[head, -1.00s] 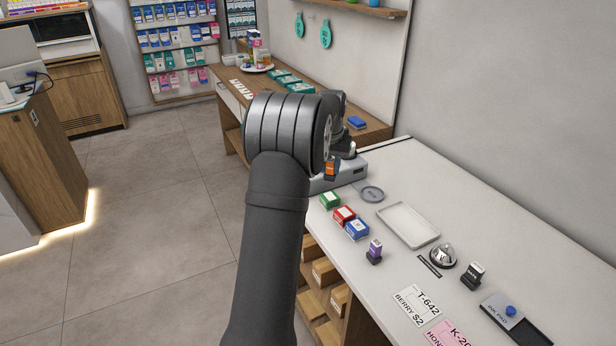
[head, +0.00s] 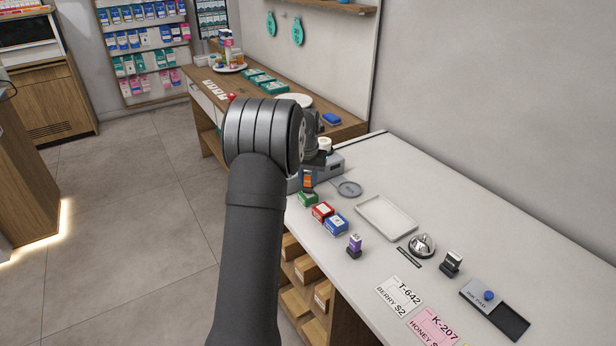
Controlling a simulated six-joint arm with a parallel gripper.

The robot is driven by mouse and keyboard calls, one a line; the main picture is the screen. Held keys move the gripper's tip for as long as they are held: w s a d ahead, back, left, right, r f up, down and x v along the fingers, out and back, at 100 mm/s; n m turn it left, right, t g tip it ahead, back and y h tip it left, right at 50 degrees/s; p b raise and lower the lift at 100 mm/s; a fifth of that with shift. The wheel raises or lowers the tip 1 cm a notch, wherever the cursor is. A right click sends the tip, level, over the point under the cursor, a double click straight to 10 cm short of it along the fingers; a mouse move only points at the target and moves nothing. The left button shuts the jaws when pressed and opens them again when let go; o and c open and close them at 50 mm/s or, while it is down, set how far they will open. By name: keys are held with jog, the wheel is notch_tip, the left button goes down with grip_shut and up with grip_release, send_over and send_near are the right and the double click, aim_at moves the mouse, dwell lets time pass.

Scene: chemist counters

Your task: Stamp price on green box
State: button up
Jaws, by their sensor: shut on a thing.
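A green box (head: 308,200) with a white label lies at the left edge of the white counter, in front of a grey device. A small stamp with an orange label (head: 307,179) is upright just above it. My gripper (head: 308,169) is shut on this stamp; my own arm hides much of it. I cannot tell whether the stamp's dark base touches the box. A red box (head: 322,212) and a blue box (head: 336,225) lie beside the green one. A purple stamp (head: 355,244) and a black-and-white stamp (head: 452,262) stand on the counter.
Price cards (head: 399,297) lie at the front. The counter's back right is clear.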

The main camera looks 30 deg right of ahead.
jog(key=shift+f, duration=0.6)
dwell(1.7)
jog(key=shift+r, duration=3.6)
